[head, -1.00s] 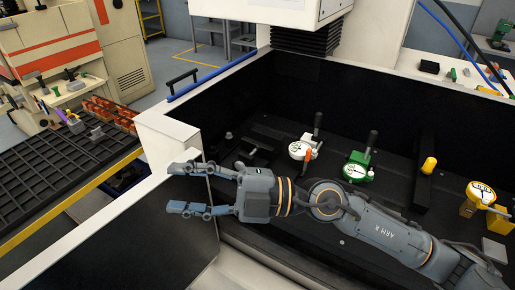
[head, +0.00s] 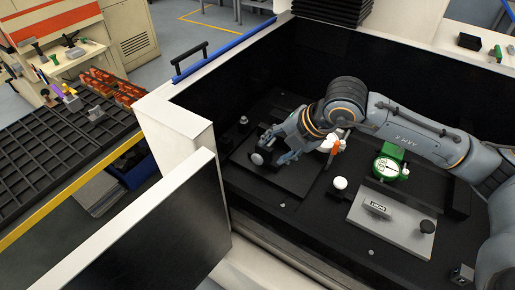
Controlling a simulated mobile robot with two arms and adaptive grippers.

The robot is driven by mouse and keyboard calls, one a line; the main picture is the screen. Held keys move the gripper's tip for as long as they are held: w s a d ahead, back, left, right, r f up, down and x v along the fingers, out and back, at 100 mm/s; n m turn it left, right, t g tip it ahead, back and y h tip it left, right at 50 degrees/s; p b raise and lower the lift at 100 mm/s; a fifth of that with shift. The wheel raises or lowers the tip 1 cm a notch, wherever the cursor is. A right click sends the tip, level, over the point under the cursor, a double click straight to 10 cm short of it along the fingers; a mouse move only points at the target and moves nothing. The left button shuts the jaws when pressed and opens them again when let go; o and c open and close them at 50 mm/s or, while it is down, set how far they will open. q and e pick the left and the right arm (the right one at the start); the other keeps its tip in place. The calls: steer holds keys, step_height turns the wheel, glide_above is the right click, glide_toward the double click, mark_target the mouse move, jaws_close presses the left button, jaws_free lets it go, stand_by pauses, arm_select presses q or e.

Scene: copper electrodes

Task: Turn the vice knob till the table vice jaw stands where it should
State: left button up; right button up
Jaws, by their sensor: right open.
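The dark table vice (head: 285,175) sits on the black floor of the machine tank, left of centre. A small round grey knob (head: 257,158) shows at its left end. My right gripper (head: 272,149) reaches in from the right and is over the vice with its fingers open, close to the knob. I cannot tell whether a finger touches the knob. The gripper and wrist hide part of the vice and its jaw. My left gripper is not in view.
A white gauge with an orange handle (head: 336,147) stands right beside my wrist. A green dial gauge (head: 387,168) and a grey plate with a black knob (head: 400,236) are to the right. The white tank wall (head: 180,118) bounds the left.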

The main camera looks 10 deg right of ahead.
mark_target(260, 157)
steer(key=x, duration=0.3)
steer(key=shift+d+b, duration=0.1)
steer(key=shift+b, duration=0.25)
steer(key=b+x, duration=0.1)
steer(key=x, duration=0.3)
steer(key=shift+w, duration=0.25)
steer(key=shift+f+b, duration=0.1)
steer(key=shift+b, duration=0.2)
steer(key=shift+f, duration=0.1)
steer(key=shift+w+b, duration=0.1)
steer(key=shift+b, duration=0.2)
steer(key=c, duration=0.9)
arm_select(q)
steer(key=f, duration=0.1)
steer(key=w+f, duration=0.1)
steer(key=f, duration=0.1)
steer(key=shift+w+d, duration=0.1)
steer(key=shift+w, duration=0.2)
arm_select(e)
steer(key=shift+c, duration=0.2)
